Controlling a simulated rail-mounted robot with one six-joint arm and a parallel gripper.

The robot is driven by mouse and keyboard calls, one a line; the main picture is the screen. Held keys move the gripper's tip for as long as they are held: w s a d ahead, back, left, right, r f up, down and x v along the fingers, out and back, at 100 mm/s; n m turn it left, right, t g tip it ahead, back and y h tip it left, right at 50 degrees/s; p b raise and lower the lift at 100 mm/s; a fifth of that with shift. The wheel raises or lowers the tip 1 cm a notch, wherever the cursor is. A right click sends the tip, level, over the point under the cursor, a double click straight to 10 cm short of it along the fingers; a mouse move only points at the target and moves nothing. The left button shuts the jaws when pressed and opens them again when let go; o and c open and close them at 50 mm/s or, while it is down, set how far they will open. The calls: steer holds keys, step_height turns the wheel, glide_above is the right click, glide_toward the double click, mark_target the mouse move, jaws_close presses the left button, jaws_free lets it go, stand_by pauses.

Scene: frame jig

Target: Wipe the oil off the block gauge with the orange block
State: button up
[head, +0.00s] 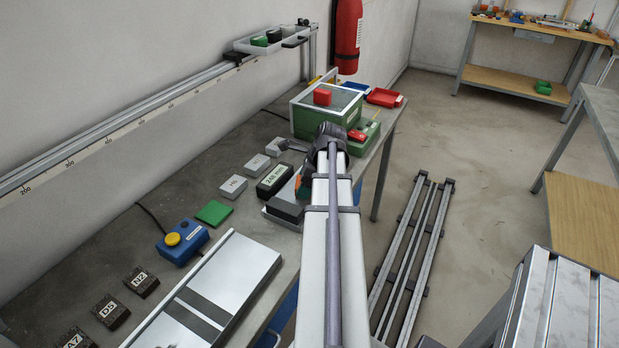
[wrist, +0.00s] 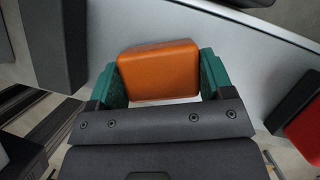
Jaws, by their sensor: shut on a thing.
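My gripper (wrist: 159,80) is shut on the orange block (wrist: 158,68), with one teal finger pad on each side of it. In the head view my arm reaches over the bench and hides most of the gripper and block. In the wrist view a smooth light grey surface (wrist: 225,40) lies beyond and below the orange block; I cannot tell whether they touch. A dark block (wrist: 55,42) is at its left. I cannot tell for sure which piece is the block gauge, and no oil can be made out.
A dark block labelled 248 mm (head: 274,180) and grey blocks (head: 233,186) stand left of my gripper. A green box (head: 325,112) is behind it. A blue box with a yellow button (head: 182,240) and a metal plate (head: 232,272) are nearer. A black and red thing (wrist: 305,125) is at right.

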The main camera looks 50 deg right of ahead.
step_height(320, 180, up, 6)
steer(key=p, duration=0.6)
step_height(320, 180, up, 3)
steer(key=p, duration=0.3)
steer(key=shift+r, duration=0.2)
steer(key=shift+f, duration=0.15)
